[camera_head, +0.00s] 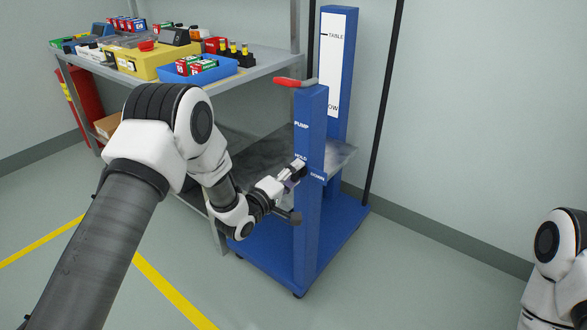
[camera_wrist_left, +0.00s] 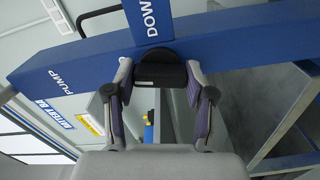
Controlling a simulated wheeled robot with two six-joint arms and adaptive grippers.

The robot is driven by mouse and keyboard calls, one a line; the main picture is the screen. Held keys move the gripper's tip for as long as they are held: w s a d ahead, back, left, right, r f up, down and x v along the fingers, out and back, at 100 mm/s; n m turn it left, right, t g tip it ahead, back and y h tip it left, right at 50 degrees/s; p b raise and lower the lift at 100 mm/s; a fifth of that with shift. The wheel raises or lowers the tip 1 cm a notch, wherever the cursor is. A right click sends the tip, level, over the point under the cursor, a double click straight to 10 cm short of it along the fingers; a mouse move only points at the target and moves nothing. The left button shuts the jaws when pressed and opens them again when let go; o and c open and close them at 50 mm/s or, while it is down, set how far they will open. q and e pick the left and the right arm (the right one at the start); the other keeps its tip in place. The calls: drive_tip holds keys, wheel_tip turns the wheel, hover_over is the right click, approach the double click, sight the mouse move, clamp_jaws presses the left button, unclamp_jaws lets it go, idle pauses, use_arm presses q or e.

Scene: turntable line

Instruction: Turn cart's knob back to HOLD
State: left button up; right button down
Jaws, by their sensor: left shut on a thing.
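The blue lift cart (camera_head: 310,230) stands upright on the floor, with PUMP, HOLD and DOWN lettered on its front post. My left gripper (camera_head: 294,176) is at this post, beside the HOLD and DOWN labels. In the left wrist view the left gripper (camera_wrist_left: 160,76) has its fingers on both sides of the black knob (camera_wrist_left: 160,73) and is shut on it. The PUMP and DOWN labels show there, but HOLD does not. I cannot tell which label the knob points to. Only part of my right arm shows at the lower right; its gripper is out of view.
A red-tipped handle (camera_head: 295,83) tops the front post. A dark pedal-like part (camera_head: 290,217) sticks out below my left gripper. A grey table (camera_head: 255,68) with a blue tray (camera_head: 215,74) and a yellow bin (camera_head: 150,63) stands behind left. The floor at right is clear.

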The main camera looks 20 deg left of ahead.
use_arm(q)
drive_tip(key=shift+r+n+p, duration=0.1)
drive_tip(key=shift+n+p, duration=0.45)
drive_tip(key=shift+n, duration=0.65)
drive_tip(key=o, duration=1.2)
drive_tip(key=shift+c, duration=0.2)
drive_tip(key=v, duration=1.2)
